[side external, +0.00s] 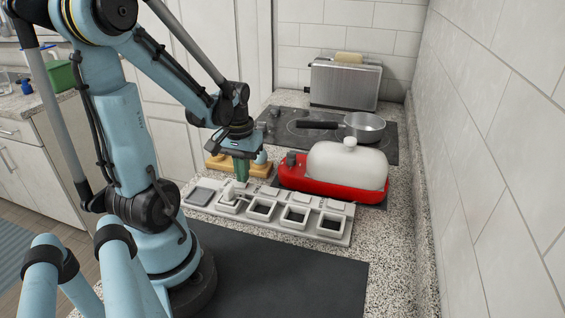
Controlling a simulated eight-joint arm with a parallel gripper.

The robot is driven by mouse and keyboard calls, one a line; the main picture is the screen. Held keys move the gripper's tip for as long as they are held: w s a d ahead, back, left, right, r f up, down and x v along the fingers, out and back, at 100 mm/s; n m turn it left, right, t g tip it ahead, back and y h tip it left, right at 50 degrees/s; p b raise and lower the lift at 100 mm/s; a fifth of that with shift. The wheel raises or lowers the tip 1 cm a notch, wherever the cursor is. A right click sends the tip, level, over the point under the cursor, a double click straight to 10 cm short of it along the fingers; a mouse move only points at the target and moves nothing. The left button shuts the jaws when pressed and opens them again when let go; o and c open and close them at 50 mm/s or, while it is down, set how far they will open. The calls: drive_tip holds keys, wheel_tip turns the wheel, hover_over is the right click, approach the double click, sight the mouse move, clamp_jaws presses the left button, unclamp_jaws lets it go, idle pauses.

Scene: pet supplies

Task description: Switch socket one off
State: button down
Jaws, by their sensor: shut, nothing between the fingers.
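A pale grey power strip (246,214) lies on the counter in front of my arm. It has a row of square sockets with dark recesses, and a small light switch behind each one. A white plug-like piece (228,191) stands in the leftmost socket. Labels and switch positions are too small to read, so I cannot tell which socket is number one. My gripper (241,180) points down with its green fingers shut and empty, close above the strip's left part, by the leftmost small switch. The fingers partly hide that switch, and I cannot tell whether they touch it.
A red appliance with a white domed lid (346,164) stands close behind the strip's right half. A yellow-brown object (224,164) is behind my gripper. Further back are a saucepan (365,127) on a hob and a toaster (345,84). A dark mat (285,277) lies clear in front.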

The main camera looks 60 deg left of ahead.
drive_tip(key=shift+f, duration=0.55)
drive_tip(key=shift+r, duration=3.55)
drive_tip(key=w+d+r+m+t, duration=0.1)
drive_tip(key=w+d+m+t, duration=0.2)
drive_tip(key=d, duration=0.6)
drive_tip(key=w+d+r+m+t, duration=0.2)
drive_tip(key=w+d+m+t, duration=0.2)
drive_tip(key=d, duration=0.5)
drive_tip(key=shift+w+r+m, duration=0.15)
drive_tip(key=shift+w+m, duration=0.3)
drive_tip(key=shift+m, duration=0.55)
